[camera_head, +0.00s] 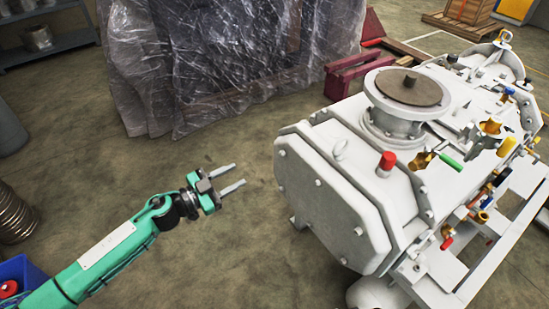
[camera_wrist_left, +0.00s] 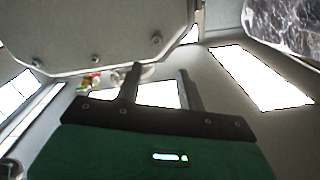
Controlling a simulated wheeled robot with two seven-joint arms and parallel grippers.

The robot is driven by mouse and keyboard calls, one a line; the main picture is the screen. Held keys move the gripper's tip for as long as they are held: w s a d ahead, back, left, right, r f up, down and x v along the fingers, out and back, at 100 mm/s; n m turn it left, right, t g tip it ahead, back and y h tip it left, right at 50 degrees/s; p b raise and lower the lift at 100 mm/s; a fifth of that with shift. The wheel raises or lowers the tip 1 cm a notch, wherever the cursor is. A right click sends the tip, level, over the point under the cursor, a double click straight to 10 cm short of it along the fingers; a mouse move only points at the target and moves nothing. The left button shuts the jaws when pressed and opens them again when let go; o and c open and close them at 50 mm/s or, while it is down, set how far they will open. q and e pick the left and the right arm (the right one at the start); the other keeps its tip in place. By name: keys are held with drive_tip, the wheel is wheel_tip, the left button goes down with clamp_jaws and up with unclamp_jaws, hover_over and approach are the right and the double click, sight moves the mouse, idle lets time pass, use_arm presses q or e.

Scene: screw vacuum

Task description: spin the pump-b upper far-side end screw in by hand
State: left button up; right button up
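The white vacuum pump (camera_head: 330,190) stands at the right in the head view, with its octagonal end plate facing my left arm. Several end screws show on this plate, one near its upper part (camera_head: 318,183); I cannot tell which one is the upper far-side screw. My left gripper (camera_head: 238,176) is open and empty, to the left of the end plate and apart from it. In the left wrist view the gripper (camera_wrist_left: 158,75) shows two spread fingers below the plate's edge (camera_wrist_left: 100,30), where several screws show. My right gripper is not in view.
A plastic-wrapped load (camera_head: 230,60) stands behind at the upper middle. A blue bin (camera_head: 20,275) is at the lower left. The floor between my left gripper and the wrapped load is clear.

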sight(280, 154)
use_arm(q)
drive_tip(key=x, duration=1.3)
drive_tip(key=shift+d, duration=0.55)
drive_tip(key=shift+r, duration=0.1)
clamp_jaws()
